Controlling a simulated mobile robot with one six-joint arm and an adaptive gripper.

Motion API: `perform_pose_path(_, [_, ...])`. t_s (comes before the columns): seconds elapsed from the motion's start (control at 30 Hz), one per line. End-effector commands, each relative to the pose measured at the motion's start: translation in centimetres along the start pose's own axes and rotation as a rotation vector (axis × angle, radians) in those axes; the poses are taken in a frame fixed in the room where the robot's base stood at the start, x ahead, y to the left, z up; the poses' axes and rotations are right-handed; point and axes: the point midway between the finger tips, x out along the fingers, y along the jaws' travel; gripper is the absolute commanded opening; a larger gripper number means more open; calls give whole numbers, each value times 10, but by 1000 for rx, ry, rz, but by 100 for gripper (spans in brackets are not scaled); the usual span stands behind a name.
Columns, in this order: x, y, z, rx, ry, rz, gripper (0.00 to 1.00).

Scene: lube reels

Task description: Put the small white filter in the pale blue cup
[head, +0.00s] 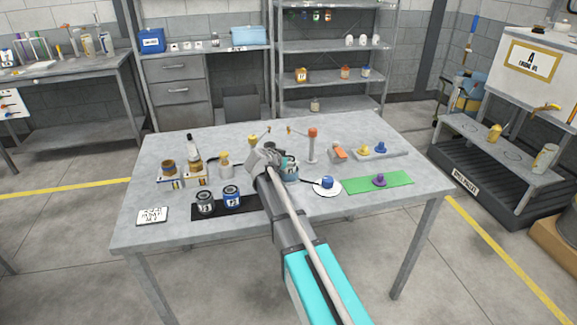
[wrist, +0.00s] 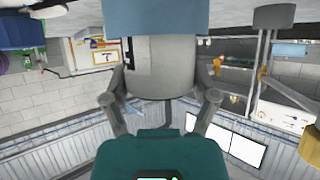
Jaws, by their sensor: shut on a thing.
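My gripper (head: 268,158) is over the middle of the grey table. In the wrist view its two fingers are shut on the white filter (wrist: 165,82), a pale cylinder with a black marking on its left side. The pale blue cup (wrist: 155,18) fills the top middle of the wrist view and covers one end of the filter. I cannot tell whether that end is inside the cup or behind it. In the head view the cup (head: 291,177) shows just right of my gripper, partly hidden by it.
A white saucer (head: 316,189) with a blue piece lies close on the right, beside a green mat (head: 399,184). Two cans, one black (head: 205,204) and one blue (head: 232,198), stand left of my arm. An orange-topped post (head: 312,146) rises behind. The table's front right is clear.

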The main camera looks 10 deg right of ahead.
Motion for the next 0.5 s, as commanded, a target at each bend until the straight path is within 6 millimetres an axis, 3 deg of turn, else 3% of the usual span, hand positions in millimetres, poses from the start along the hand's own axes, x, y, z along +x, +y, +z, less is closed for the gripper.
perform_pose_path(0.5, [2,0,4,0,0,0,20])
